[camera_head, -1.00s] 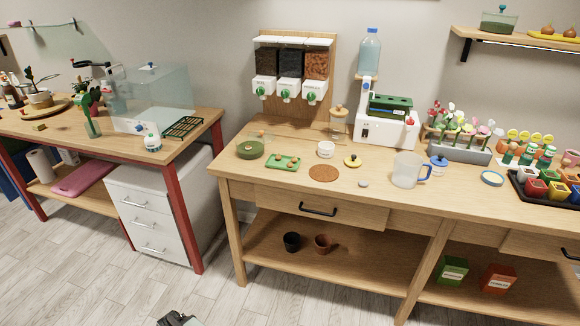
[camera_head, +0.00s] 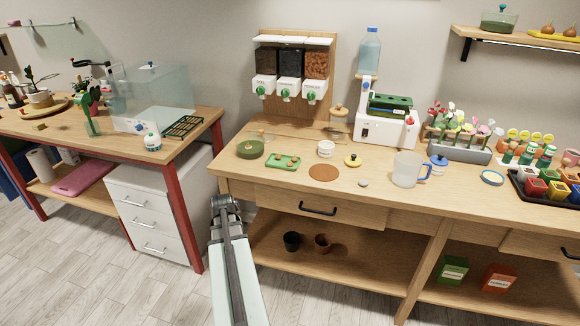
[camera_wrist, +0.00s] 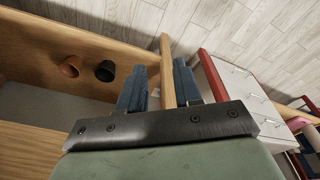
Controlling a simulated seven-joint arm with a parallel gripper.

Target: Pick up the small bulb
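I cannot surely pick out the small bulb. Two brown bulb-like things (camera_head: 546,31) sit at the yellow tray (camera_head: 537,37) on the wall shelf at the top right. Tiny items on the green board (camera_head: 275,164) on the bench are too small to name. My gripper (camera_head: 224,203) is in front of the bench's left front corner, below the top and away from all of these. In the wrist view my gripper (camera_wrist: 159,82) has its two blue fingers apart, with nothing between them.
The wooden bench (camera_head: 240,178) holds a green round dish (camera_head: 250,149), a brown disc (camera_head: 323,173), a clear jug (camera_head: 405,170) and a white machine (camera_head: 385,128). A white drawer unit (camera_head: 150,215) is at left. The bench's front middle is fairly clear.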

